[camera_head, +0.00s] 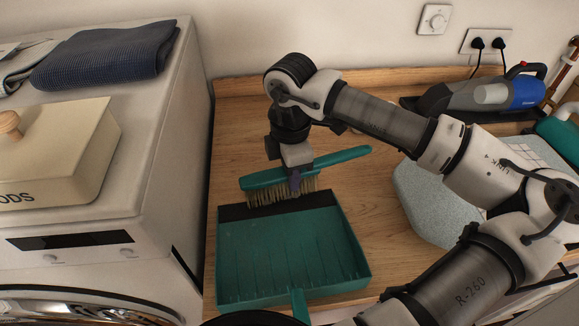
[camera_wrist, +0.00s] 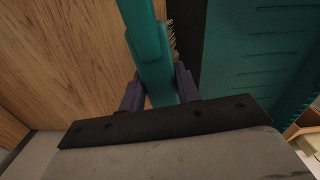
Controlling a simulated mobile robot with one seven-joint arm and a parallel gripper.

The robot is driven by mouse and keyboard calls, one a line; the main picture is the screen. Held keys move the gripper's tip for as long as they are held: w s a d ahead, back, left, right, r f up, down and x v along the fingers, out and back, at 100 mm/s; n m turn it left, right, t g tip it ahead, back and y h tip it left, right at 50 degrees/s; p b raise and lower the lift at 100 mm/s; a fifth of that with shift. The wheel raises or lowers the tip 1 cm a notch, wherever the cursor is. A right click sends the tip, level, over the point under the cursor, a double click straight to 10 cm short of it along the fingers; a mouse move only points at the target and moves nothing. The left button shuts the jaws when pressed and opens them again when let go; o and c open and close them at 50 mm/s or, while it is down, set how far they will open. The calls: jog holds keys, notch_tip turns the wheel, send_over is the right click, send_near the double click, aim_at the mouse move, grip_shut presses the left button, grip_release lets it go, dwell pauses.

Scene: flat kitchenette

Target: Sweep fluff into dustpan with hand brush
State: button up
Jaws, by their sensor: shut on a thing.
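My gripper (camera_head: 293,178) is shut on the teal hand brush (camera_head: 338,157). The brush lies level, with its pale bristles (camera_head: 268,194) pointing down at the back edge of the dustpan. The wrist view shows the brush (camera_wrist: 153,45) between the two dark fingers (camera_wrist: 160,90). The teal dustpan (camera_head: 290,258) lies on the wooden worktop with its dark lip (camera_head: 270,207) toward the brush and its handle (camera_head: 299,304) toward the front edge. The dustpan also shows in the wrist view (camera_wrist: 255,60). I cannot make out any fluff in either view; the brush and gripper may hide it.
A white appliance (camera_head: 165,160) with a cream lidded box (camera_head: 70,150) and a dark blue cloth (camera_head: 108,55) stands left. A pale speckled block (camera_head: 425,205) and a blue-grey handheld vacuum (camera_head: 485,97) are right. Bare worktop (camera_head: 240,130) lies behind the brush.

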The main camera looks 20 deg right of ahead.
jog(key=shift+s+a+r+b, duration=0.15)
jog(key=shift+s+b, duration=0.25)
jog(key=shift+s, duration=1.1)
jog(key=shift+s+a+r+b, duration=0.1)
jog(key=shift+s+a+b, duration=0.3)
jog(key=shift+s, duration=1.1)
jog(key=shift+s+a+r+b, duration=0.1)
jog(key=shift+s+b, duration=0.35)
jog(key=shift+s, duration=1.05)
notch_tip(320, 180, up, 8)
jog(key=p, duration=0.3)
jog(key=shift+p, duration=0.4)
